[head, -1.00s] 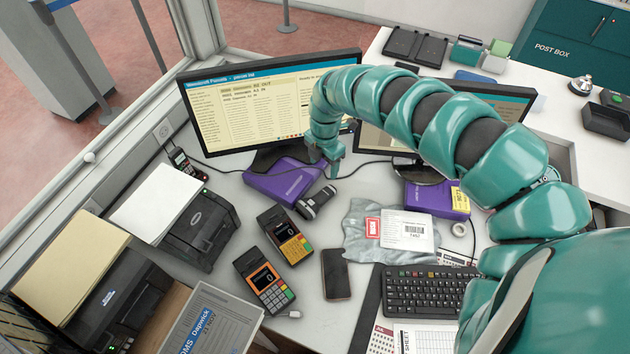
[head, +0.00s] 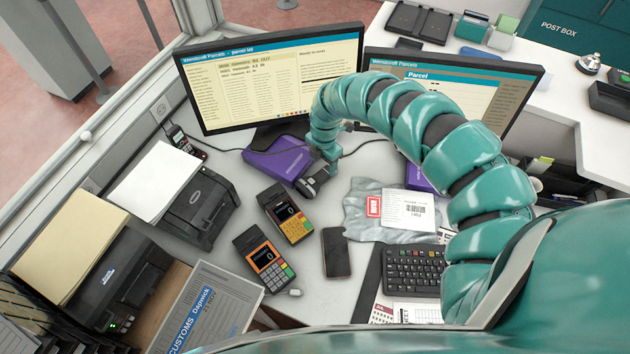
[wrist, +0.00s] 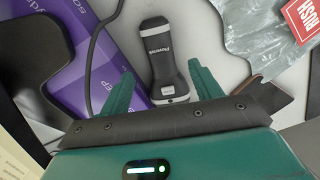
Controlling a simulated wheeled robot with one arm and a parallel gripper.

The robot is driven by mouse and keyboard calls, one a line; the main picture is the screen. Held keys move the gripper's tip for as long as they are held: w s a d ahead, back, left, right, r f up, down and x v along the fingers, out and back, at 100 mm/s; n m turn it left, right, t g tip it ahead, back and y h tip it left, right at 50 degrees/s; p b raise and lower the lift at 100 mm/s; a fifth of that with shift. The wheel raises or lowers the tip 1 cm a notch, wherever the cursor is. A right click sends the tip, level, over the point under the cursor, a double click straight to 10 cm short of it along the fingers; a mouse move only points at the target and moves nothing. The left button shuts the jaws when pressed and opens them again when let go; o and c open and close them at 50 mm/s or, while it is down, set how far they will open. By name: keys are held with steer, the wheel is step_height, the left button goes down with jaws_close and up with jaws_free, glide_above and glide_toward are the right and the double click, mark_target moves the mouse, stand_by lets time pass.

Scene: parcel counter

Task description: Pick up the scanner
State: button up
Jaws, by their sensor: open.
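The scanner (wrist: 160,62) is a dark grey and black handheld device with a light grey label band, lying on the white counter. In the wrist view it lies ahead of my gripper (wrist: 152,92), between the lines of its two green fingers. The fingers are apart and nothing is between their tips but the scanner's near end. I cannot tell the height of the fingers above it. In the head view the scanner (head: 314,184) shows just below my gripper (head: 328,158), partly hidden by it.
A purple box (head: 278,160) lies close on the left, with a black cable (wrist: 92,45) beside the scanner. A grey mailing bag (head: 365,215) is on the right. Two card terminals (head: 289,215) (head: 264,262) and a phone (head: 336,252) lie nearer. Monitors (head: 275,78) stand behind.

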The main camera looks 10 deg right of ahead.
mark_target(322, 174)
steer(key=shift+s+a+f+p, duration=0.15)
steer(key=shift+f+p, duration=0.25)
steer(key=shift+f, duration=0.75)
steer(key=shift+s+a+f+p, duration=0.1)
steer(key=shift+f+p, duration=0.25)
steer(key=shift+f, duration=0.75)
steer(key=shift+d+f, duration=0.15)
steer(key=shift+f, duration=0.45)
steer(key=shift+w, duration=0.1)
steer(key=c, duration=1.2)
steer(key=shift+r, duration=0.1)
